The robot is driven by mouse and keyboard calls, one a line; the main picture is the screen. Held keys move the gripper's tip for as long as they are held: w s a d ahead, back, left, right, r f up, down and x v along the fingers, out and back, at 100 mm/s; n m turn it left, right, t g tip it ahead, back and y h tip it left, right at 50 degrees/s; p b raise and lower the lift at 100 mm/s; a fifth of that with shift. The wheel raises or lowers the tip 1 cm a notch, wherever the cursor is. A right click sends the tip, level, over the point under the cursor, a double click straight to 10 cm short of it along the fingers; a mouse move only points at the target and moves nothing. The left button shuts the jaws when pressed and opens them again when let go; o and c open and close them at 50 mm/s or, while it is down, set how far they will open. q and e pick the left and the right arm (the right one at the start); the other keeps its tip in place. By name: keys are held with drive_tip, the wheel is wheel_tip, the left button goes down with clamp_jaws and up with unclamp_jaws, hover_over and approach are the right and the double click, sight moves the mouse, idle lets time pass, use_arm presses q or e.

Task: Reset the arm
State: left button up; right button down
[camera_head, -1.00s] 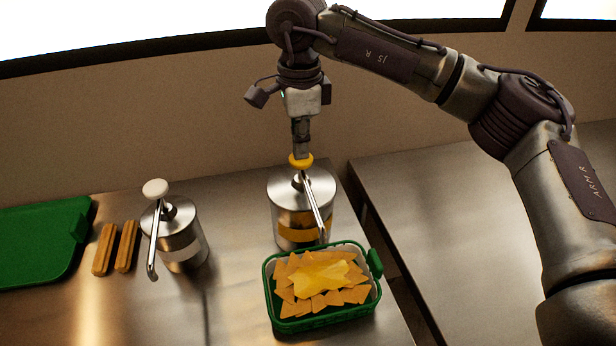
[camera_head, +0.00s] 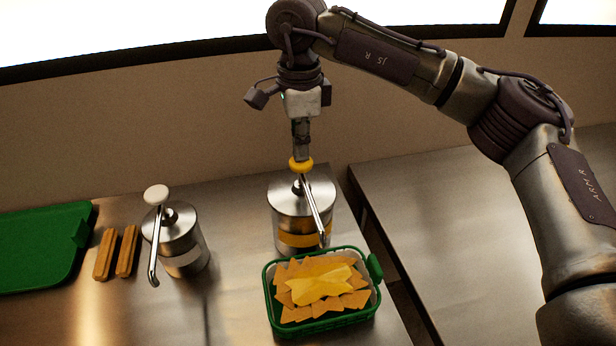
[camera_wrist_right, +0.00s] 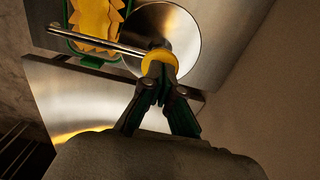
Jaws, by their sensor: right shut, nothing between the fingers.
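My right gripper (camera_head: 301,153) points down at the yellow knob (camera_head: 301,165) of a steel pump dispenser (camera_head: 287,200). In the right wrist view the shut fingertips (camera_wrist_right: 158,82) are at the yellow knob (camera_wrist_right: 160,60), touching or almost touching it, with nothing between them. The dispenser's spout reaches over a green basket (camera_head: 375,266) of tortilla chips (camera_head: 352,299) topped with yellow cheese sauce (camera_head: 318,282). The basket also shows at the top of the right wrist view (camera_wrist_right: 93,61). My left gripper is not in view.
A second pump dispenser with a white knob (camera_head: 156,195) stands to the left. Two wooden pieces (camera_head: 116,253) and a green board (camera_head: 40,250) lie further left. A gap separates this steel counter from another counter (camera_head: 430,210) on the right, which looks clear apart from my arm.

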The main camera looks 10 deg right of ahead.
drive_tip(key=shift+r+p, duration=0.45)
drive_tip(key=shift+r, duration=0.6)
